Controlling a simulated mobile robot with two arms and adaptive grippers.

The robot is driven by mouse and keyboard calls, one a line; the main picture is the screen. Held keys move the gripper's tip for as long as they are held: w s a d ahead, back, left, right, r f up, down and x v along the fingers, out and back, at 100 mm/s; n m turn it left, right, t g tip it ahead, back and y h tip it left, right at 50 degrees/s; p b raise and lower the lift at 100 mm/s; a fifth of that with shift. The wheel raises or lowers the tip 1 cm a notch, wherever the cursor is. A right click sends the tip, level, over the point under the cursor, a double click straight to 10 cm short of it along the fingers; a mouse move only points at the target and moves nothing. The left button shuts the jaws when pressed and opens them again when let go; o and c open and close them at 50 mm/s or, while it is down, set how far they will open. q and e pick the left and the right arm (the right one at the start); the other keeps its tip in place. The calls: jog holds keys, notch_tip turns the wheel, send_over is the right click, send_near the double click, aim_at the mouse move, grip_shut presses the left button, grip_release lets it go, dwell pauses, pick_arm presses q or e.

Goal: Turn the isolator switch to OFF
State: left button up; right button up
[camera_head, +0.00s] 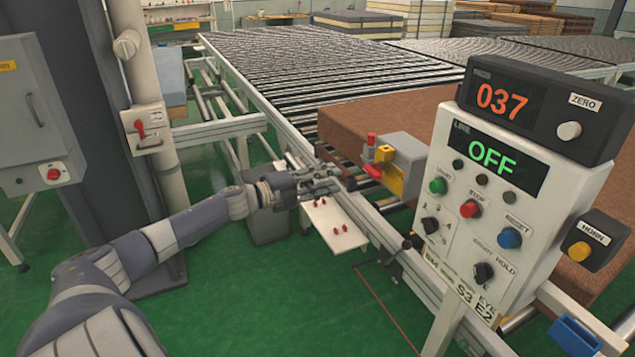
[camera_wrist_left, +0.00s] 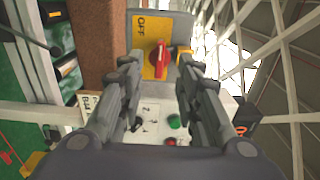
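The isolator switch is a grey box (camera_head: 402,158) with a yellow plate and a red handle (camera_head: 372,171), at the conveyor's near side beside the brown mattress. In the left wrist view the yellow plate (camera_wrist_left: 149,66) shows the word OFF, turned sideways, and the red handle (camera_wrist_left: 160,60) stands upright in the picture. My left gripper (camera_head: 330,180) is left of the box in the head view, apart from the handle. In the left wrist view its fingers (camera_wrist_left: 160,95) are spread, with the handle beyond the gap between them. My right gripper is not in view.
A control console (camera_head: 500,165) with an OFF display stands close on the right. A white plate (camera_head: 335,225) with several small red parts is below my gripper. The brown mattress (camera_head: 380,112) lies behind the switch. Another red-handled box (camera_head: 146,130) is on a post at left.

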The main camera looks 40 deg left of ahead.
pick_arm(q)
jog(key=shift+v, duration=1.25)
jog(key=s+a+f+n+g+y, duration=0.1)
jog(key=s+a+f+n+y, duration=0.2)
jog(key=f, duration=0.7)
jog(key=s+a+f+n+g+y, duration=0.15)
jog(key=f+n, duration=0.25)
jog(key=f, duration=0.7)
jog(key=s+a+f+n+y, duration=0.1)
jog(key=s+f+n+y, duration=0.25)
jog(key=f, duration=0.65)
jog(key=s+d+f+n+g, duration=0.35)
jog(key=s+f, duration=0.35)
jog(key=f, duration=0.3)
jog(key=s+d+f+n+g, duration=0.2)
jog(key=s+d+f, duration=0.2)
jog(key=s+f, duration=0.45)
jog(key=s+d+f+n+g, duration=0.2)
jog(key=s+d+f+g, duration=0.1)
jog(key=s+d+f, duration=0.6)
jog(key=s+d+f+n+g+h+b, duration=0.1)
jog(key=s+d+f+g, duration=0.3)
jog(key=s+d+f, duration=0.4)
jog(key=s+d, duration=0.7)
jog(key=s, duration=0.2)
jog(key=shift+s+f+n+g, duration=0.25)
jog(key=shift+f+n+g, duration=0.05)
jog(key=shift+f+n, duration=0.1)
